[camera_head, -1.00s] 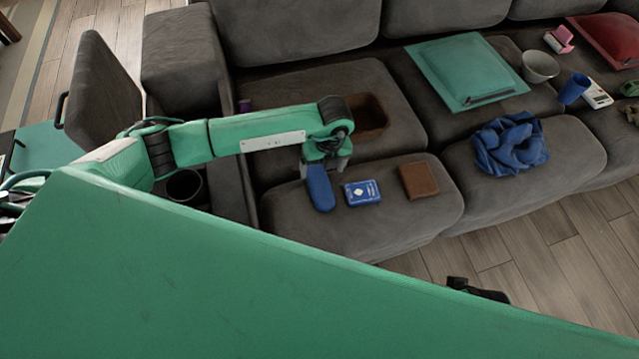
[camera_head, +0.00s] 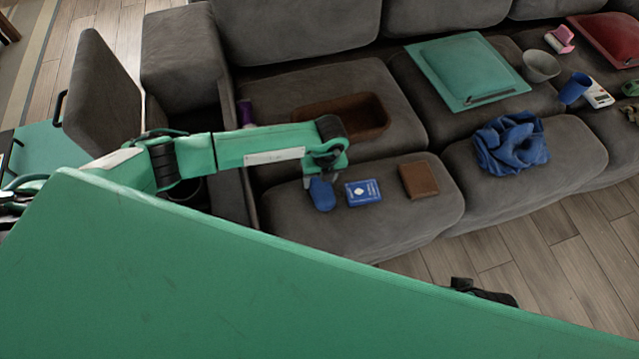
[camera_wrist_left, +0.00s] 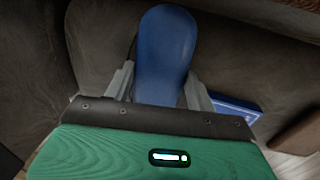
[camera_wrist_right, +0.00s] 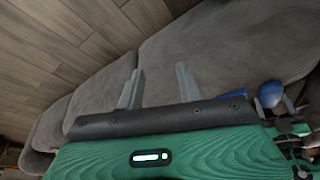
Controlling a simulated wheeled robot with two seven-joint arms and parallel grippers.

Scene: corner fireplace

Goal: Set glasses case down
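The glasses case is a blue, rounded, elongated case (camera_head: 321,195) at the front of the left seat cushion (camera_head: 300,225). In the left wrist view the case (camera_wrist_left: 165,50) lies between the two fingers, its rounded end pointing away from me. My left gripper (camera_head: 322,180) is over its rear part, with the fingers close against both sides, and seems shut on it. Whether the case's underside touches the cushion is hard to tell. My right gripper (camera_wrist_right: 157,85) is open and empty in front of the sofa; a dark part of it (camera_head: 484,292) shows in the head view.
A blue card box (camera_head: 363,193) and a brown wallet (camera_head: 419,180) lie right of the case. A brown tray (camera_head: 375,117) sits behind. A blue cloth (camera_head: 510,143) and green cushion (camera_head: 467,70) are further right. My green body hides the foreground.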

